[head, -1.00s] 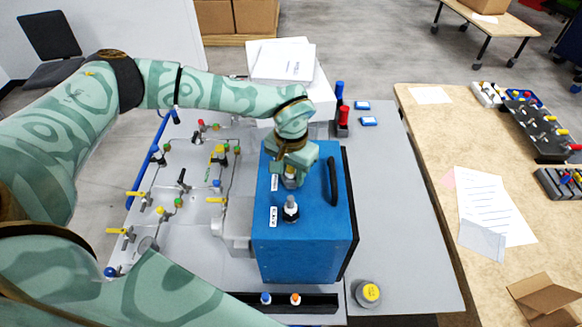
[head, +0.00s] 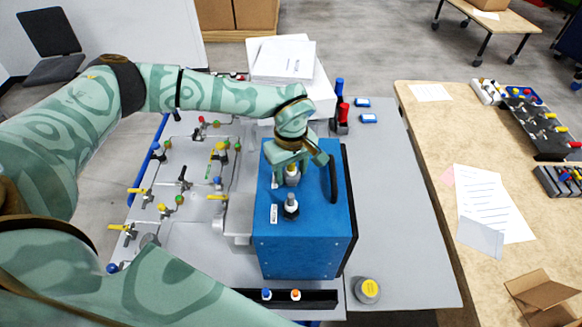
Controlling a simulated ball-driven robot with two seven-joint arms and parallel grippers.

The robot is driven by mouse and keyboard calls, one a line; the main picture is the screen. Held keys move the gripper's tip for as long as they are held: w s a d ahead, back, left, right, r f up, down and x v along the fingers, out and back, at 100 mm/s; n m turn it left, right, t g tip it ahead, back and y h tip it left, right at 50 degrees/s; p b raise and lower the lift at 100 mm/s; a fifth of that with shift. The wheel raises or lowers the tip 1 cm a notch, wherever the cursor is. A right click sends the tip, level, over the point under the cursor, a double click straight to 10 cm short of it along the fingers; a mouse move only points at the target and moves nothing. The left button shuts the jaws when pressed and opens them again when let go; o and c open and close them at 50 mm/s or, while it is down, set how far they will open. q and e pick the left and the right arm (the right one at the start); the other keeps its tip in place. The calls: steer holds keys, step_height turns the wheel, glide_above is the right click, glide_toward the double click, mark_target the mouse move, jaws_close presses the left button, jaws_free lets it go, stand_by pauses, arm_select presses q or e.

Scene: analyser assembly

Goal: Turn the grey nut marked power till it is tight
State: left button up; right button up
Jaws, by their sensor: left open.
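The blue analyser box (head: 310,240) stands on the grey table with two connectors on its top. The far connector (head: 292,178) has a grey body and a yellowish upper part. The near connector (head: 291,206) has a dark grey nut and a white tip. A small white label (head: 274,213) lies beside the near one; its print is too small to read, so I cannot tell which nut is marked power. My left gripper (head: 297,168) is open over the far connector, its fingers spread to either side and partly hiding it. My right gripper is not in view.
A black handle (head: 333,180) rises from the box's right side, close to the left gripper. A panel with valves and thin pipes (head: 190,240) lies left. A yellow-topped round jar (head: 368,291) stands front right. The table right of the box (head: 405,200) is clear.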

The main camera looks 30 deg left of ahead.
arm_select(q)
steer(key=n, duration=1.1)
steer(key=shift+n, duration=0.4)
steer(key=c, duration=0.9)
steer(key=m+p, duration=0.1)
steer(key=m, duration=0.2)
steer(key=shift+r, duration=0.15)
steer(key=m+p, duration=0.1)
steer(key=m, duration=0.2)
steer(key=m+p, duration=0.1)
steer(key=m, duration=1)
steer(key=shift+w+m+p, duration=0.1)
steer(key=shift+m+p, duration=0.25)
steer(key=shift+m, duration=0.05)
steer(key=m, duration=0.6)
steer(key=shift+p, duration=0.3)
steer(key=o, duration=0.9)
